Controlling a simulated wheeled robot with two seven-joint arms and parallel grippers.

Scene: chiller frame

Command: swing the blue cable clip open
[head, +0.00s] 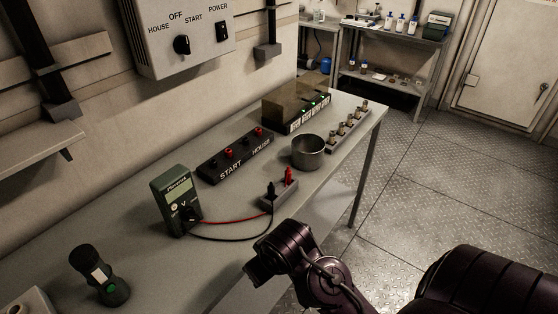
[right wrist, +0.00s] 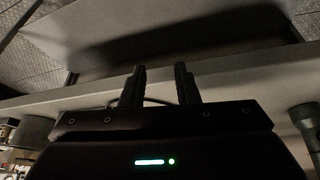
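I see no blue cable clip in either view. My right gripper (head: 262,268) is over the front edge of the workbench in the head view, partly hidden by its own wrist. In the right wrist view its two dark fingers (right wrist: 159,84) stand apart with nothing between them. A dark cable shows behind the fingers, near the bench. My left gripper is not in view.
The workbench (head: 137,250) holds a green multimeter (head: 178,203) with red and black leads, a terminal block (head: 279,197), a metal cup (head: 308,152), a START/HOUSE strip (head: 236,156) and a flashlight (head: 100,276). A switch box (head: 185,38) hangs on the wall. The floor at right is clear.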

